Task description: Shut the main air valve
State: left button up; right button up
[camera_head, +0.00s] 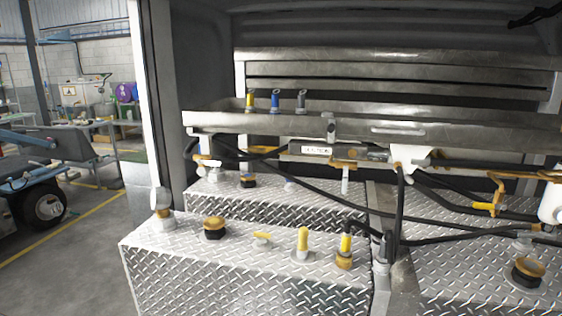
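No label marks the main air valve, and I cannot tell for sure which part it is. A yellow lever (484,207) sits on the piping at the right, beside black hoses. A small flat yellow handle (262,236) lies on top of the front diamond-plate tank (250,285). An upright yellow handle (303,240) stands to its right on the same tank. A yellow-topped fitting with a black hose (345,248) is further right. Neither of my grippers is in view.
Black hoses (300,190) cross above the tanks. A metal rail (370,131) spans the back, with yellow, blue and grey nozzles (275,99) at its left. A white post (149,110) edges the left side. Open floor (80,270) lies beyond, with a wheeled vehicle (40,205).

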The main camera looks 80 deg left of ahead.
aim_at(203, 162)
jog(key=u, duration=3.25)
